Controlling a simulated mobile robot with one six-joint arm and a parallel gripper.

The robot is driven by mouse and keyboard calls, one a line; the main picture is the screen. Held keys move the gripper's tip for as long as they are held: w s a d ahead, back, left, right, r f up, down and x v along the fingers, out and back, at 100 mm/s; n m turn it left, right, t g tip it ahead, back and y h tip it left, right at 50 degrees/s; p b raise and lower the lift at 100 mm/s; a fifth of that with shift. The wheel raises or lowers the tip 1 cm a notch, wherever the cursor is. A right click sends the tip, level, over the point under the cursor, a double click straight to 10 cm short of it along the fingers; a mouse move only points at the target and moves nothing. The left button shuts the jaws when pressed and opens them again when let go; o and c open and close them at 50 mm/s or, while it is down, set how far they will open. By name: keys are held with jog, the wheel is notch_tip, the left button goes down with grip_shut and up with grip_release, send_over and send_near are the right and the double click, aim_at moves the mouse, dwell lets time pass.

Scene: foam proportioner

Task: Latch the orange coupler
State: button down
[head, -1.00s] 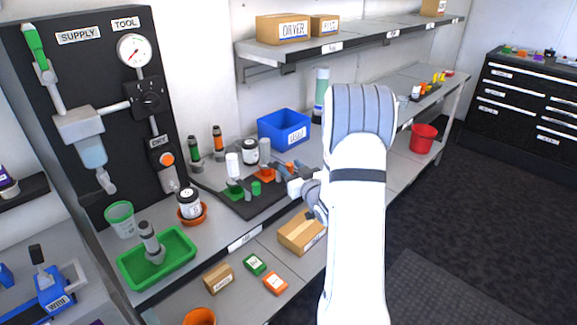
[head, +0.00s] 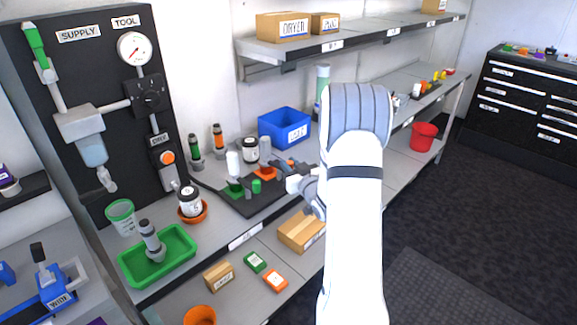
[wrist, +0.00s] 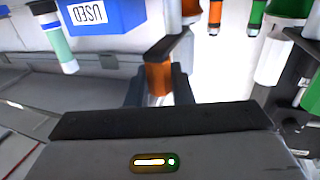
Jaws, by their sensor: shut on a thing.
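The orange coupler (wrist: 158,77) shows in the wrist view between my two fingers, with a dark lever-like part (wrist: 165,46) above it. My gripper (wrist: 158,90) is shut on it; whether the jaws press the orange body or the dark part is hard to tell. In the head view, my gripper (head: 284,171) reaches in from the right over a black mat (head: 243,208) on the bench. An orange piece (head: 266,173) shows just left of the fingers, beside a green piece (head: 236,190). The coupler's far side and its latch position are hidden.
A blue bin (head: 284,128) stands behind my gripper. A white cylinder (head: 233,163) and a black-lidded jar (head: 250,150) stand close to its left. Green and orange nozzles (head: 217,138) stand at the wall. A green tray (head: 180,248) lies front left.

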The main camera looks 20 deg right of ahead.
jog(key=shift+a+f+h+b, duration=0.15)
jog(key=shift+h+b, duration=0.15)
jog(key=shift+b, duration=0.45)
jog(key=shift+s+a+m+h+b, duration=0.1)
jog(key=shift+m+h+b, duration=0.5)
jog(key=shift+h+b, duration=0.1)
jog(key=shift+r, duration=0.2)
jog(key=c, duration=1.3)
grip_release()
jog(key=s+b, duration=0.1)
jog(key=s, duration=0.6)
jog(key=shift+s+a, duration=0.25)
jog(key=shift+s, duration=0.15)
